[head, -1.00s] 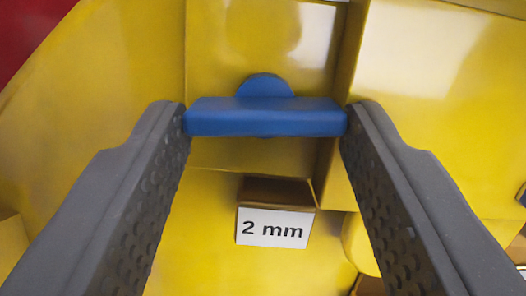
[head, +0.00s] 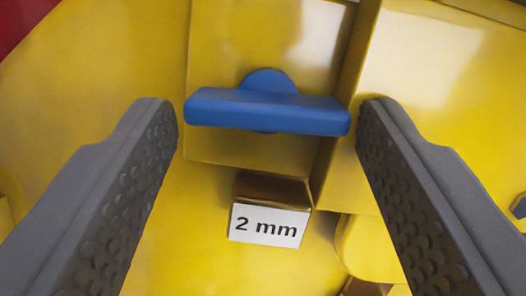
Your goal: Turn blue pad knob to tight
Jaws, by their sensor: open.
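The blue pad knob (head: 267,110) is a wide blue bar on a round blue hub, set on a yellow panel in the upper middle of the head view. The bar lies nearly level in the picture, with its right end slightly lower. My gripper (head: 268,112) is open, with one dark grey textured finger on each side of the knob. The fingertips sit just beyond the bar's two ends, with a narrow gap visible on each side.
A brown block with a white "2 mm" label (head: 269,225) sits below the knob. Yellow panels (head: 430,80) surround the knob, with a raised edge to its right. A red surface (head: 22,22) shows at the top left corner.

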